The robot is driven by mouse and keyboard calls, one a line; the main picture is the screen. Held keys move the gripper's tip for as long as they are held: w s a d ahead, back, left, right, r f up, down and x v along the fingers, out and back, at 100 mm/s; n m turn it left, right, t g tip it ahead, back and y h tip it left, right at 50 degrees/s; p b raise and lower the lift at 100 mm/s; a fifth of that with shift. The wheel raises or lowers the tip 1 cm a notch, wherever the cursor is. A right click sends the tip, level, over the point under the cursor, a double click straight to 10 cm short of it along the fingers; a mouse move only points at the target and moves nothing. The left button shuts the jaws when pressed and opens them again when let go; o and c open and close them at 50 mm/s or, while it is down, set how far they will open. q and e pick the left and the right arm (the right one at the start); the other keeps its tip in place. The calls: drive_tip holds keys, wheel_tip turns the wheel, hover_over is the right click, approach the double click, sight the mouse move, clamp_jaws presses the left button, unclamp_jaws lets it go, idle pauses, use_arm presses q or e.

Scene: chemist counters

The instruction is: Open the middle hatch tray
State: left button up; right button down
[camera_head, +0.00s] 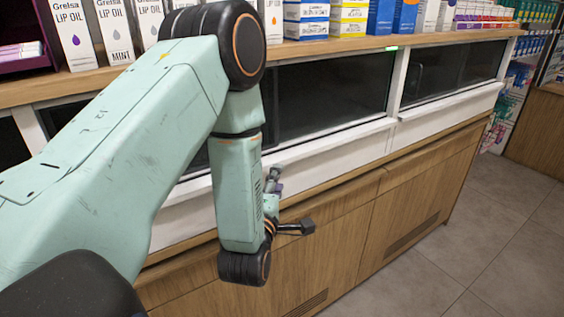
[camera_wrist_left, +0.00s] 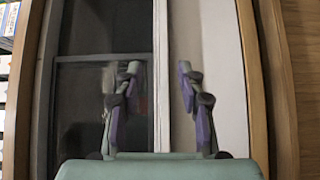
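The middle hatch tray has a dark glass window (camera_head: 325,92) above a white front panel (camera_head: 335,152) with a ledge along its top; it looks closed. My left arm crosses in front of it and hides its left part. My left gripper (camera_head: 274,182) is at the white front, mostly behind my own wrist in the head view. In the left wrist view my left gripper (camera_wrist_left: 160,100) is open, with purple pads apart. The white top edge (camera_wrist_left: 160,60) of the panel runs between the fingers; I cannot tell whether they touch it. My right gripper is out of view.
Another dark-windowed hatch (camera_head: 455,70) is to the right. Boxed products, including lip oil boxes (camera_head: 112,30), stand on the wooden counter top (camera_head: 450,37). Wooden cupboard doors (camera_head: 410,205) are below. Grey tiled floor (camera_head: 485,240) is free at the right.

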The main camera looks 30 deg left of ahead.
sight(283, 163)
use_arm(q)
drive_tip(key=p+x, duration=0.1)
drive_tip(key=x, duration=0.6)
drive_tip(key=shift+a, duration=0.1)
drive_tip(key=shift+a+f, duration=0.25)
drive_tip(key=shift+a, duration=0.15)
drive_tip(key=shift+c, duration=0.3)
drive_tip(key=shift+w+a, duration=0.1)
drive_tip(key=shift+c, duration=0.8)
drive_tip(key=shift+d+r, duration=0.15)
drive_tip(key=shift+d, duration=0.25)
drive_tip(key=c, duration=0.5)
drive_tip(key=shift+a, duration=0.2)
clamp_jaws()
